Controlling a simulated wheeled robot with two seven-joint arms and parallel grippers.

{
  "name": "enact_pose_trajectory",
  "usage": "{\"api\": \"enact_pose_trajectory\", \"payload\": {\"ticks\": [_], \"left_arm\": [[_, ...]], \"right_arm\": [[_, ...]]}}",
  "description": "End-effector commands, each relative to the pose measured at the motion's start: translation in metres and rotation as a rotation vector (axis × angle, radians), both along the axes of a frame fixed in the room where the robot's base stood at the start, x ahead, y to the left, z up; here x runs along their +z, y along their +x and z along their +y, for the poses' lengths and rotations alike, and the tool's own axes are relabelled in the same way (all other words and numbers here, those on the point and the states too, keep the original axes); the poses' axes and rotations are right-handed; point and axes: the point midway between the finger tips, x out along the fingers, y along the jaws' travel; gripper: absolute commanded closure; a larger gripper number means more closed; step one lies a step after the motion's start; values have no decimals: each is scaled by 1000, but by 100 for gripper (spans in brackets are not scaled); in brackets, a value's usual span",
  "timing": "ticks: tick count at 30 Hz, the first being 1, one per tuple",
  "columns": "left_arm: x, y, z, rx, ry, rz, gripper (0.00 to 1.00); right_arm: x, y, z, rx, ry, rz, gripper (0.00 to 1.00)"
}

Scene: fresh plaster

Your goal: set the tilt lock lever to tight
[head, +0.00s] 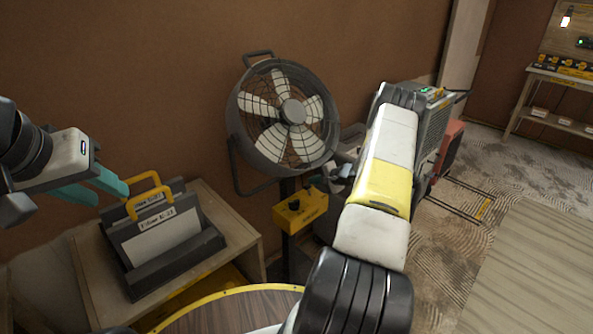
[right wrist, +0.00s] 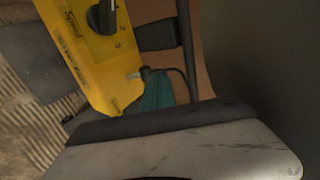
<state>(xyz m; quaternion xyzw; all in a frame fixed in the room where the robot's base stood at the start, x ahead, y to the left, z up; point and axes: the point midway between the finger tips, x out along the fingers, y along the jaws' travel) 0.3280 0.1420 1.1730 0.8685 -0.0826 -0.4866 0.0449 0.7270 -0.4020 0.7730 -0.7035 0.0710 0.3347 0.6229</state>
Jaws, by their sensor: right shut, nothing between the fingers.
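The fan (head: 292,112) stands against the brown wall, with a yellow control box (head: 300,210) below it. In the right wrist view the yellow box (right wrist: 88,45) is close, with a black knob (right wrist: 102,17) marked Speed. I cannot clearly make out the tilt lock lever or its setting in either view. My right gripper's teal fingers (right wrist: 158,92) are shut and empty, just beside the box's lower end; whether they touch anything is unclear. My right arm hides them in the head view. My left gripper (head: 98,188) is open and empty at the left, above the file holder.
A wooden stand (head: 238,232) carries a dark file holder (head: 178,262) with yellow-handled folders. A round wood-topped table (head: 235,312) with a yellow rim is in front. Grey and red equipment (head: 450,142) stands behind my right arm.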

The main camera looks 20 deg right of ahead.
Motion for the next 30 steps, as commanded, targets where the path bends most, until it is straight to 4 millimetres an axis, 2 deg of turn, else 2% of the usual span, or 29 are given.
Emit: {"api": "enact_pose_trajectory", "payload": {"ticks": [5,12,18,30], "left_arm": [[0,0,0,0,0,0,64],[0,0,0,0,0,0,64],[0,0,0,0,0,0,64],[0,0,0,0,0,0,64]], "right_arm": [[7,-8,-4,-1,-1,0,100],[29,-40,-18,-2,-1,1,100],[42,-57,-24,-1,-1,0,100],[43,-60,-25,0,0,0,100]]}}
